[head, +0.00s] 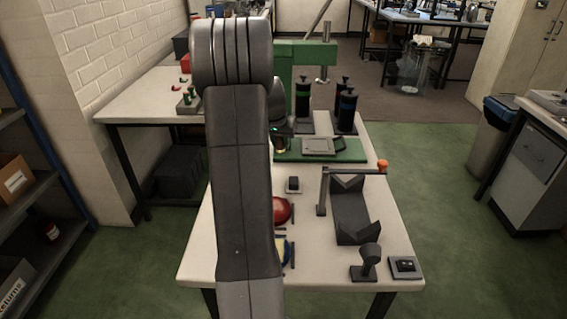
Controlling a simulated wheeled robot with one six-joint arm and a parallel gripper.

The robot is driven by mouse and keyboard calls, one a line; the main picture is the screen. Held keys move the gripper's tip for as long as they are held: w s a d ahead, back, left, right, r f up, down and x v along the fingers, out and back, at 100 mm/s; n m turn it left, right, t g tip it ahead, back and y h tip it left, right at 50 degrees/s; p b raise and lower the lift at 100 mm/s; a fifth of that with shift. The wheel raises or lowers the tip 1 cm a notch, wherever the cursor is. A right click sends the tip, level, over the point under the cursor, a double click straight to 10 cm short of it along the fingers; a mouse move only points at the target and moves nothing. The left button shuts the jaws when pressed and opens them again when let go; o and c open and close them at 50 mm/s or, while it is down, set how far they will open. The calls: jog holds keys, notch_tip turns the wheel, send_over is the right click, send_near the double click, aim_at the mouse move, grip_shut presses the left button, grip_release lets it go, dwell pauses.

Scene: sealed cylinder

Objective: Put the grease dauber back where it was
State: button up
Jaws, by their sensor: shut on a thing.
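My gripper (281,147) is at the far part of the bench, in front of the green machine and at the left edge of its green base. My own arm hides most of it. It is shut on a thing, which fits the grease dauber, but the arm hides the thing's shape. A red round container (282,210) shows partly from behind my arm, nearer on the bench. A blue and yellow item (284,250) also shows in part beside the arm. I cannot tell where the dauber's own place is.
A dark V-shaped cradle (351,213) with an orange-tipped arm (382,164) stands on the right of the bench (215,270). A black knobbed piece (370,258) and a small switch box (405,267) are at the front right. Dark cylinders (346,110) stand behind the green base (352,150).

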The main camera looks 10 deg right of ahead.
aim_at(282, 169)
notch_tip(282, 169, down, 9)
jog(key=shift+r, duration=0.15)
dwell(0.4)
jog(key=shift+f+b, duration=0.25)
jog(key=shift+b, duration=0.1)
jog(key=o, duration=1)
jog(key=shift+r, duration=0.1)
jog(key=shift+s+a+r+p, duration=0.15)
jog(key=shift+r+p, duration=0.15)
jog(key=shift+r, duration=0.25)
jog(key=v, duration=1.1)
jog(key=shift+s, duration=0.1)
